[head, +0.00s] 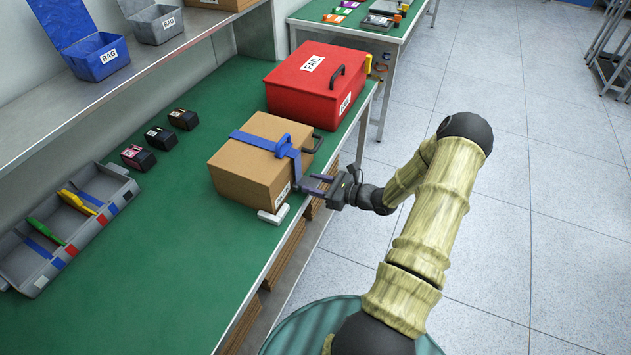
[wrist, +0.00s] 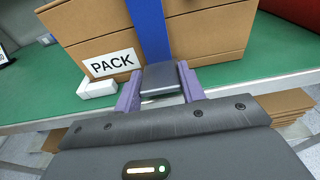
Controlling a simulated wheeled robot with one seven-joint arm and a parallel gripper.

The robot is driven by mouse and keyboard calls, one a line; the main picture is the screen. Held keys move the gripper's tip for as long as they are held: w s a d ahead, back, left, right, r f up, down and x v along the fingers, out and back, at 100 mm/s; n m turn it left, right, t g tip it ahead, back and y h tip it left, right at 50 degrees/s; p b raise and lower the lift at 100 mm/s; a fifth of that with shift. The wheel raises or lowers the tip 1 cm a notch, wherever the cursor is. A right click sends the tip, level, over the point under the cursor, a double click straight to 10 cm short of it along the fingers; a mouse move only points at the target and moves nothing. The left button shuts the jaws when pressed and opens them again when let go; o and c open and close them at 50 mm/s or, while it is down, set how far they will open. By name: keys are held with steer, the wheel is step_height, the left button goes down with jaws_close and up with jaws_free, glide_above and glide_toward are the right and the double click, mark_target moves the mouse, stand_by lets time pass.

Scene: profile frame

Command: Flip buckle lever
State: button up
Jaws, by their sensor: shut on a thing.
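A cardboard box (head: 240,185) stands at the right edge of the green table, with a blue strap (head: 258,141) around it. In the wrist view the strap (wrist: 149,30) runs down the box front (wrist: 205,38) beside a PACK label. A dark grey buckle lever (wrist: 160,78) sits at the strap's lower end. My gripper (head: 322,184) reaches the box's right side from the aisle. Its purple fingers (wrist: 160,90) are on both sides of the lever and shut on it. In the head view the lever is too small to make out clearly.
A small white block (head: 273,214) lies by the box's near corner. A red FAIL case (head: 315,82) stands behind the box. A grey tray (head: 62,225) and several small dark boxes (head: 160,138) are on the left. The aisle floor (head: 540,190) is clear on the right.

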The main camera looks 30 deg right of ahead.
mark_target(301, 180)
steer(key=r+g+p, duration=0.1)
steer(key=g+h+p, duration=0.1)
steer(key=shift+w+a+r+p, duration=0.1)
steer(key=shift+w+r+p, duration=0.05)
steer(key=shift+r+p, duration=0.25)
steer(key=g+h+p, duration=0.1)
steer(key=r+g+h+p, duration=0.1)
steer(key=g+h+p, duration=0.1)
steer(key=shift+w+a+r+p, duration=0.2)
steer(key=shift+w+a+p, duration=0.1)
steer(key=shift+w+a, duration=0.1)
steer(key=g+p, duration=0.1)
steer(key=p, duration=0.1)
steer(key=g+h+p, duration=0.1)
steer(key=p, duration=0.1)
steer(key=w+r+g+h+p, duration=0.1)
steer(key=p, duration=0.1)
steer(key=shift+a, duration=0.25)
steer(key=p, duration=0.2)
steer(key=shift+a+g+h+p, duration=0.15)
steer(key=shift+g+h+p, duration=0.15)
steer(key=shift+g, duration=0.1)
steer(key=shift+w+f+p, duration=0.15)
steer(key=shift+p, duration=0.25)
steer(key=shift+f, duration=0.1)
steer(key=o, duration=1)
